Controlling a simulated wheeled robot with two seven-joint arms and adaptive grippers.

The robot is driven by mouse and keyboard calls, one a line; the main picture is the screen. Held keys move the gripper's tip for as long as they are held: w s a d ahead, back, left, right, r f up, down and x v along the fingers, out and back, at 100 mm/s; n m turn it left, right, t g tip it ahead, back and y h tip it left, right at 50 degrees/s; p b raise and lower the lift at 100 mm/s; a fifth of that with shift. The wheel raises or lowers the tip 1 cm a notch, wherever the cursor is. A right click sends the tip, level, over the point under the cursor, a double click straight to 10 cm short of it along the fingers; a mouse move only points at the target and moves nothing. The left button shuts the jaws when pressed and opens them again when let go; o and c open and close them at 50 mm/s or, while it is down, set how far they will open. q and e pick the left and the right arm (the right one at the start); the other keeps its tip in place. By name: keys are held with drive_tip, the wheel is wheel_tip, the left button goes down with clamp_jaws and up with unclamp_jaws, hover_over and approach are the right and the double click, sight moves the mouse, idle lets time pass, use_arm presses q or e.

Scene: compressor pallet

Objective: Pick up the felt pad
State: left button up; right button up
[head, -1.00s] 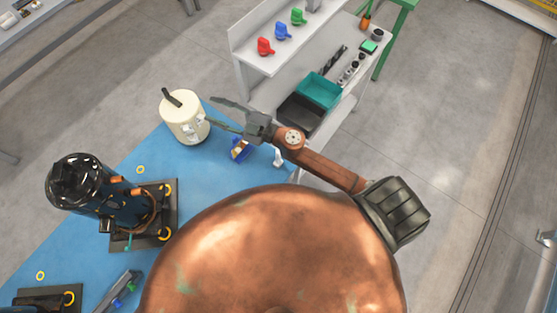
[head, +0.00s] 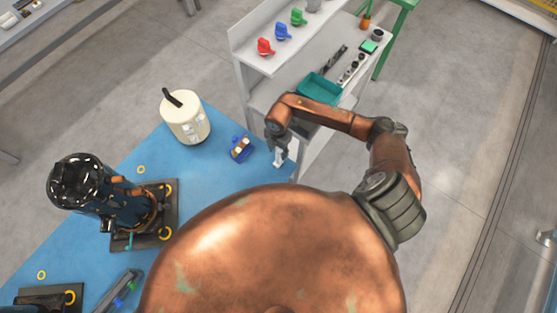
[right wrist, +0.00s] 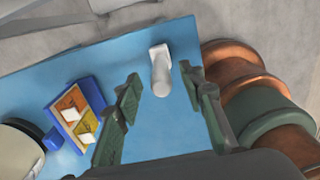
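I cannot tell for sure which thing is the felt pad. Small pale pieces (right wrist: 70,115) lie in a blue holder (right wrist: 94,92) with orange compartments. The same blue holder (head: 249,142) sits on the blue table top right of the cream canister. My right gripper (right wrist: 168,100) is open and empty, its two fingers wide apart and pointing down to the table. A white bottle-like thing (right wrist: 160,72) shows between and beyond the fingers; the blue holder lies left of them. In the head view my right gripper (head: 275,138) is mostly hidden under its wrist. My left gripper is out of view.
The cream canister (head: 185,118) and a dark compressor (head: 125,205) stand on the blue table (head: 215,175). A grey shelf unit (head: 245,75) with a teal bin (head: 318,88) stands close behind my right arm. My copper body covers the near middle.

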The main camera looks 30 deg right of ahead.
sight(278, 157)
drive_tip(key=shift+f+p, duration=0.35)
drive_tip(key=shift+f, duration=2.4)
drive_tip(key=shift+c, duration=0.7)
clamp_jaws()
